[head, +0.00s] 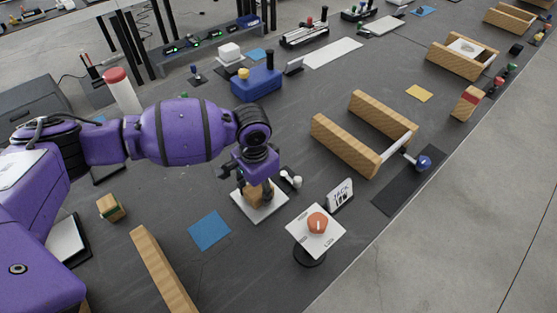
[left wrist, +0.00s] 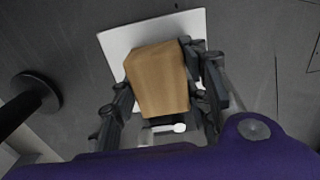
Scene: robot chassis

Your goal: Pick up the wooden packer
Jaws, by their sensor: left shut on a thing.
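The wooden packer, a plain light-brown block (head: 257,193), is between the fingers of my left gripper (head: 256,188), over a white square plate (head: 273,206). In the left wrist view the packer (left wrist: 158,80) fills the space between the dark fingers (left wrist: 160,92), with the white plate (left wrist: 118,43) behind it. My left gripper is shut on the packer from above. I cannot tell whether the packer touches the plate. My right gripper is not in view.
A stand with an orange knob (head: 317,223) and a small sign (head: 340,194) are to the right. Wooden rails (head: 344,147) stand behind.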

